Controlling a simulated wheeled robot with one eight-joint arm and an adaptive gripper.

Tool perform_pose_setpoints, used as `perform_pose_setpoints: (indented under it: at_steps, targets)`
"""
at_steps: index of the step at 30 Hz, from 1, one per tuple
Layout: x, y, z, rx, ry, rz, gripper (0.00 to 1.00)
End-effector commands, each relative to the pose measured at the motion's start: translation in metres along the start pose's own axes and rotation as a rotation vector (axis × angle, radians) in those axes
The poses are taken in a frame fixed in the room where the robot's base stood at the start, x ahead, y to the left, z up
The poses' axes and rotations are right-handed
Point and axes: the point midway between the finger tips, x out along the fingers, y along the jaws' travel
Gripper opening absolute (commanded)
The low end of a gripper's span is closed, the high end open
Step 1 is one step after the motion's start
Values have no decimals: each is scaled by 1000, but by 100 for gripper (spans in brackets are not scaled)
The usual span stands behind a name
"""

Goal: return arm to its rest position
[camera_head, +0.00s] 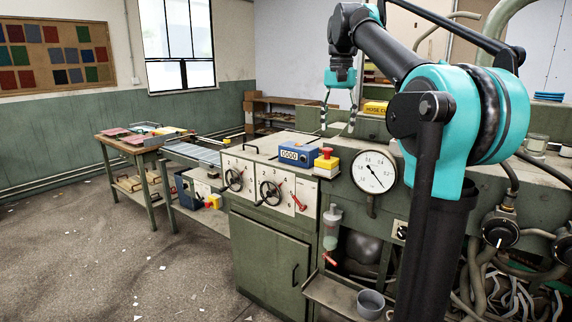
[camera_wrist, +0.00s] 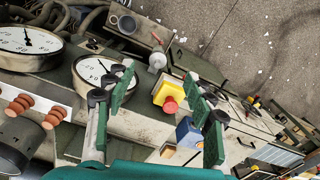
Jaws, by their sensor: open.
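My arm (camera_head: 385,52) is black and teal and rises in front of the green machine (camera_head: 262,238) on the right. It bends over at the top, and my gripper (camera_head: 337,129) hangs down above the machine's top. The gripper is open, with nothing between its fingers. In the wrist view the two green finger pads (camera_wrist: 165,115) stand apart, with the machine's panel below and beyond them.
A red-and-yellow button (camera_head: 326,159), a blue counter box (camera_head: 298,154) and a round gauge (camera_head: 374,171) are on the machine near my gripper. Handwheels (camera_head: 270,193) are on its front. A worktable (camera_head: 140,149) stands at the left. The floor (camera_head: 110,255) in front is mostly clear.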

Motion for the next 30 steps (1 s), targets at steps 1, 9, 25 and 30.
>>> perform_pose_setpoints:
  at_steps: [1,9,25,30]
  targets:
    - [5,1,1,-4,3,-2,54]
    - [46,5,0,-39,33,-16,54]
    - [248,48,51,-202,179,-61,54]
    - [329,75,99,-269,242,-70,54]
